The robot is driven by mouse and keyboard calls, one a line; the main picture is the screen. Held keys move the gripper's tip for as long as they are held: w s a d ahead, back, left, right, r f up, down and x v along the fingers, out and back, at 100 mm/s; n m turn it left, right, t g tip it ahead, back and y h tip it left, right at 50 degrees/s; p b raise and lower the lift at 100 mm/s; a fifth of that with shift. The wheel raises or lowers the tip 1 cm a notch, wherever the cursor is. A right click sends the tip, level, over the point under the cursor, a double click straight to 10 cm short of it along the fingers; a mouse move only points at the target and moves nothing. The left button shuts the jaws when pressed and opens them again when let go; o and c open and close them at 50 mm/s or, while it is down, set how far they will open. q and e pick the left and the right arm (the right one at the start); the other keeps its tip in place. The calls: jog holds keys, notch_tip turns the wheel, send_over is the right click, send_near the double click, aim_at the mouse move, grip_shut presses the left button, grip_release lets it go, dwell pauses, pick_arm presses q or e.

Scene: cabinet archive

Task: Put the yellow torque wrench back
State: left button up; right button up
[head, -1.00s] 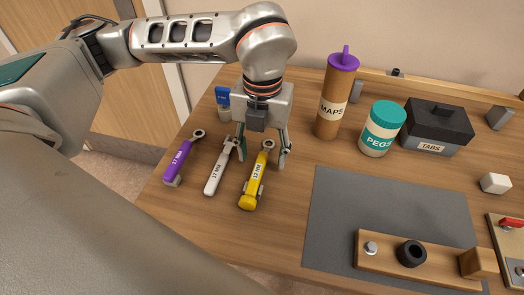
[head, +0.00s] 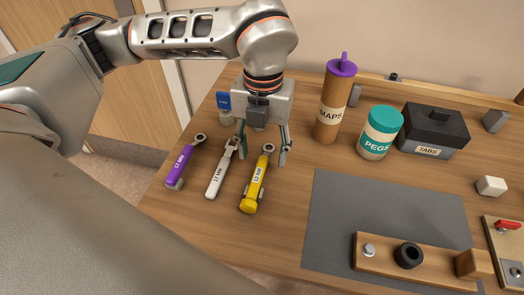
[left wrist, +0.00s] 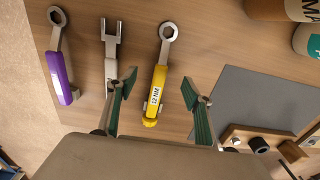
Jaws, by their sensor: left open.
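The yellow torque wrench (head: 254,186) lies on the wooden table, at the right end of a row of wrenches, ring end away from me. It also shows in the left wrist view (left wrist: 155,90). A small grey holder shows at its sides near the handle's lower end. My left gripper (head: 262,157) is open and empty above the table by the wrench's ring end. In the left wrist view its fingers (left wrist: 163,85) stand apart on either side of the yellow handle, the left one closer. My right gripper is not in view.
A white wrench (head: 220,172) and a purple wrench (head: 180,165) lie to the left. A MAPS tube (head: 333,105), a PEGS jar (head: 380,133) and a TABS box (head: 433,130) stand behind to the right. A grey mat (head: 335,215) bears a wooden block (head: 385,255) with a bolt and black ring.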

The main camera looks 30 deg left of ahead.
pick_arm(q)
jog(key=shift+r+p, duration=1)
jog(key=shift+r, duration=0.95)
jog(key=shift+r, duration=0.15)
notch_tip(320, 180, up, 12)
jog(key=shift+w+f, duration=0.1)
jog(key=shift+f, duration=0.1)
